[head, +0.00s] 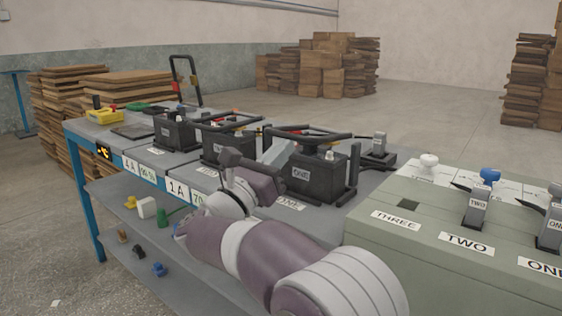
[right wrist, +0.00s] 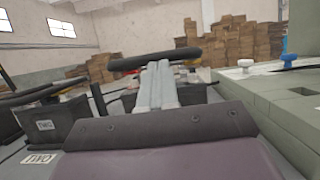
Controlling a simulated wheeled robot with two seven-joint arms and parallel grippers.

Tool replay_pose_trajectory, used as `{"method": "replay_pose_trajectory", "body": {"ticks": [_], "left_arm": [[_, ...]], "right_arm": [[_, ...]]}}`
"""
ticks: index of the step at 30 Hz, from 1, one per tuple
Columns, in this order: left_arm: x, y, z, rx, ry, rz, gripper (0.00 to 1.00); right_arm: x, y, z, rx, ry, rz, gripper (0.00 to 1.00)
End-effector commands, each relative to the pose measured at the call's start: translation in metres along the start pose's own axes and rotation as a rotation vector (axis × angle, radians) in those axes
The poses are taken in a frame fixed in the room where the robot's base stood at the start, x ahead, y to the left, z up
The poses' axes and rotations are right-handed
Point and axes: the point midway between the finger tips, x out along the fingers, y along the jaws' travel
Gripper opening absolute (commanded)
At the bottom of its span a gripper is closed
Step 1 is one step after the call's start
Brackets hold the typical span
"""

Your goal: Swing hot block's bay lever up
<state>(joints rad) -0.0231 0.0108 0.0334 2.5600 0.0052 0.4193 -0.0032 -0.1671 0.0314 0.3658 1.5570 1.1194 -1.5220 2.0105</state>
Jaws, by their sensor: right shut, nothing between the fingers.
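Three black battery blocks stand in a row on the bench: the near one (head: 312,178) labelled ONE, a middle one (head: 222,152) and a far one (head: 172,135). I cannot tell which is hot. Black bar levers lie low over the near block (head: 308,133) and the middle block. A farther lever (head: 173,72) stands upright with a tag on it. My right gripper (head: 278,150) is shut and empty, beside the near block's left side. In the right wrist view, its fingers (right wrist: 158,85) point at a black lever bar (right wrist: 140,61); contact is unclear. My left gripper is not in view.
A green-grey cabinet (head: 400,238) with switches labelled TWO and ONE stands at right. The lower shelf (head: 115,205) holds small coloured parts. Wood stacks (head: 325,65) stand behind, with open floor between.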

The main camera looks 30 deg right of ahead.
Motion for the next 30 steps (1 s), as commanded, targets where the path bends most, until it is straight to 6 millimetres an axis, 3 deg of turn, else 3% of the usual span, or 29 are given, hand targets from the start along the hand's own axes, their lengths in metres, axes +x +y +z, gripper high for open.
{"method": "replay_pose_trajectory", "body": {"ticks": [1, 8, 15, 24, 30], "left_arm": [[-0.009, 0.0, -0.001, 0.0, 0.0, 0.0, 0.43], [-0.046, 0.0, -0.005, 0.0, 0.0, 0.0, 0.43], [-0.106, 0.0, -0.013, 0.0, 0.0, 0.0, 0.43], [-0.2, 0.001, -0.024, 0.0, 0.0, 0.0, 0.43], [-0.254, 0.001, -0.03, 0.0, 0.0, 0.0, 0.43]], "right_arm": [[0.005, 0.0, 0.014, 0.008, 0.038, -0.001, 0.0], [0.03, 0.0, 0.053, 0.005, 0.255, -0.001, 0.0], [0.062, 0.0, 0.088, 0.002, 0.482, -0.002, 0.0], [0.11, -0.001, 0.118, 0.001, 0.767, -0.004, 0.0], [0.14, -0.001, 0.123, 0.001, 0.944, -0.004, 0.0]]}}
